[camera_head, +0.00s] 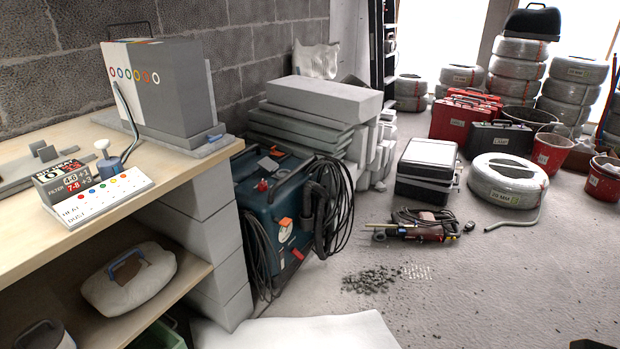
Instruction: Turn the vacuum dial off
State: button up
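The vacuum (262,212) is a dark teal machine with a black hose and coiled cables, standing on the floor against the end of the workbench. Its front panel carries an orange knob-like part (284,229) and a smaller red part below it. Another orange part and a red piece show higher on the body. Which of these is the dial, and its setting, is too small to tell. My gripper is not in view.
The workbench (60,235) fills the left. Grey blocks (325,98) stack behind the vacuum. A power tool (425,228), rubble (372,279) and a black-and-white case (427,168) lie on the floor to its right. The front right floor is mostly clear.

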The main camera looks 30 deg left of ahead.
aim_at(262, 186)
jog(key=u, duration=0.2)
jog(key=i, duration=1.4)
jog(key=u, duration=1.45)
jog(key=i, duration=0.85)
jog(key=u, duration=0.75)
